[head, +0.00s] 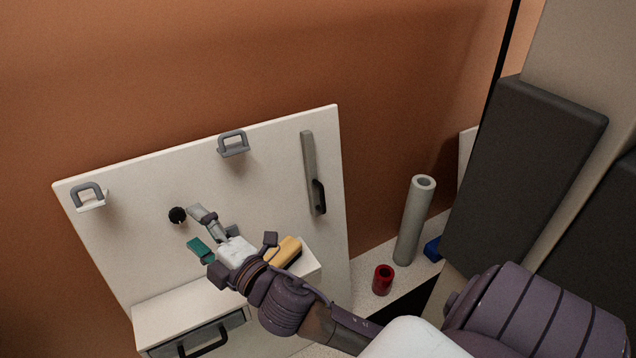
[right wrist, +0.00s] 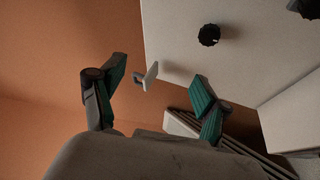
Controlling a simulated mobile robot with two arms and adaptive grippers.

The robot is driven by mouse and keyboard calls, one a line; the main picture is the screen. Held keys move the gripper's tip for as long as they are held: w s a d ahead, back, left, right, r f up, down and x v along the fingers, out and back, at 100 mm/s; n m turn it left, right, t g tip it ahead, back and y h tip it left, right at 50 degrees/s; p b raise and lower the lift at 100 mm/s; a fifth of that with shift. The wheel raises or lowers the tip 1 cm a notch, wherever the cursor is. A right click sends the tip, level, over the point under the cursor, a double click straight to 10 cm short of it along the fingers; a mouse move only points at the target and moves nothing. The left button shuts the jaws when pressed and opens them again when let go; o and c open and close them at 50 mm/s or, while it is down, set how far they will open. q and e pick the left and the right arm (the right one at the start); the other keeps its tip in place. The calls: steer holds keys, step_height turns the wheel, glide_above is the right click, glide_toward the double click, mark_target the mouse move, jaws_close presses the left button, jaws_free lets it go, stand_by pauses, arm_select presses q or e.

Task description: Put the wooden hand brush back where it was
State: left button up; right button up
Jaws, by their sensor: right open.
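The wooden hand brush (head: 284,250), with a yellow-tan body and dark bristles, shows in the head view just right of my right gripper, at the top of the white drawer cabinet (head: 160,318). My wrist partly hides it, so I cannot tell exactly how it rests. My right gripper (head: 193,227) is open and empty in front of the white panel (head: 130,260), close to a black knob (head: 177,215). In the right wrist view its fingers (right wrist: 158,75) are spread, with nothing between the pads; a small bracket (right wrist: 148,75) shows behind. My left gripper is not in view.
Two grey-handled brackets (head: 88,194) (head: 233,143) and a long grey bar with a dark handle (head: 312,175) are on the panel. A grey tube (head: 414,220), a red cylinder (head: 383,279) and a blue object (head: 433,249) stand right. A dark padded block (head: 525,180) rises beyond.

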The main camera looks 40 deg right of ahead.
steer(key=s+d+f+m+g+h, duration=0.25)
steer(key=s+f+m+g, duration=0.35)
steer(key=f, duration=0.3)
steer(key=s+d+f+m+g+h, duration=0.2)
steer(key=s+d+f+m+g, duration=0.2)
steer(key=s+f+m, duration=0.3)
steer(key=s+a+f+m+g, duration=0.1)
steer(key=s+f+g, duration=0.1)
steer(key=s, duration=0.4)
steer(key=s+f+m+g+y, duration=0.1)
steer(key=s+f+g, duration=0.2)
steer(key=s, duration=0.4)
steer(key=shift+a+f+g, duration=0.2)
steer(key=shift+a+g, duration=0.1)
steer(key=shift+a, duration=0.05)
steer(key=shift+w, duration=0.15)
